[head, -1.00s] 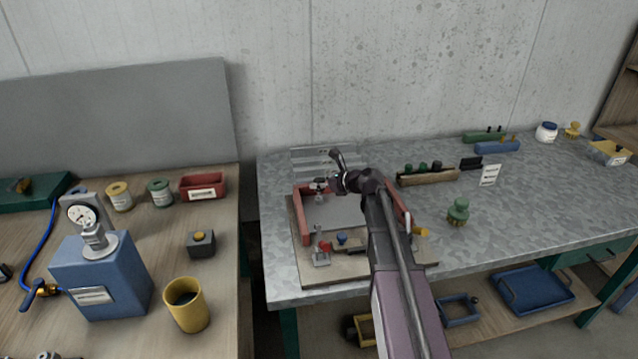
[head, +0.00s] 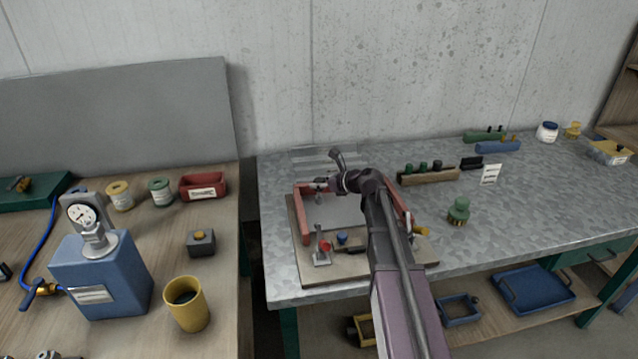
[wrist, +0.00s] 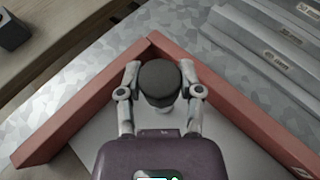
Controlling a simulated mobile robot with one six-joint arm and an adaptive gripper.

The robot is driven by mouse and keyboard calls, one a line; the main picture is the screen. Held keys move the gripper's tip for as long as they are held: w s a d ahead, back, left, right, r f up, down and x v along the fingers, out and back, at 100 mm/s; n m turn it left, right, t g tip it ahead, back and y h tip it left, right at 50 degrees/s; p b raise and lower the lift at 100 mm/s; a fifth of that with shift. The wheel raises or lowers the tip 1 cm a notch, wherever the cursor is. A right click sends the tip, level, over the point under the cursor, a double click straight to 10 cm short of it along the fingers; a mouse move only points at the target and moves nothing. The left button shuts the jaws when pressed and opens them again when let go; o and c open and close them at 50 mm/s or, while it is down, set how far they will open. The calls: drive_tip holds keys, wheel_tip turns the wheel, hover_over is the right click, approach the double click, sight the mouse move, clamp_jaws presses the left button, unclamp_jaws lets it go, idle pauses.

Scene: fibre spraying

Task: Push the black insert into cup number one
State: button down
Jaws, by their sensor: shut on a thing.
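My gripper (wrist: 160,82) is shut on a dark round-topped piece (wrist: 158,76) in the wrist view. A finger presses on each side of it, and a pale part shows just below its dark top. I cannot tell whether this piece is the black insert. In the head view my gripper (head: 322,184) is small, over the back left part of a board with low red walls. The held piece is too small to make out there. No cup marked number one can be read in either view.
The red wall (wrist: 85,98) meets another in a corner just beyond my gripper. Slotted grey strips (wrist: 265,45) lie past the right wall. A wooden rack (head: 428,177) with green-topped pieces stands to the right.

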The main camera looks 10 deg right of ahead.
sight(319, 190)
drive_tip(key=shift+f+b, duration=1.45)
drive_tip(key=shift+f, duration=0.1)
drive_tip(key=shift+c, duration=0.9)
unclamp_jaws()
drive_tip(key=shift+r, duration=0.15)
wheel_tip(319, 190, up, 9)
drive_tip(key=p, duration=0.9)
idle(0.4)
